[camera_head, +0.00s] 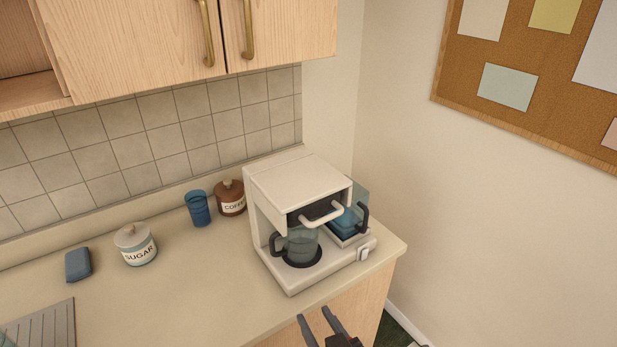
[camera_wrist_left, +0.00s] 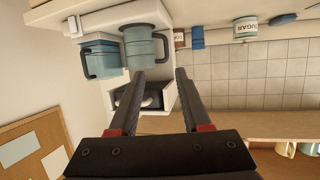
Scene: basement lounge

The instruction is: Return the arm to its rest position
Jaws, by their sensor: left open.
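My left gripper (camera_head: 323,324) shows at the bottom of the head view, in front of the counter's front edge. Its two dark fingers are apart and nothing is between them. In the left wrist view my left gripper (camera_wrist_left: 160,78) is open and points toward the white coffee maker (camera_head: 298,184), apart from it as far as I can tell. A glass carafe (camera_head: 302,245) stands on the coffee maker's plate. A second blue-tinted jug (camera_head: 348,219) with a dark handle sits at its right side. My right gripper is not in view.
The beige counter (camera_head: 190,290) carries a sugar jar (camera_head: 136,246), a coffee jar (camera_head: 231,199), a blue cup (camera_head: 198,209) and a blue sponge (camera_head: 78,264). Wooden cabinets (camera_head: 140,45) hang above. A corkboard (camera_head: 540,75) is on the right wall. Open space lies right of the counter.

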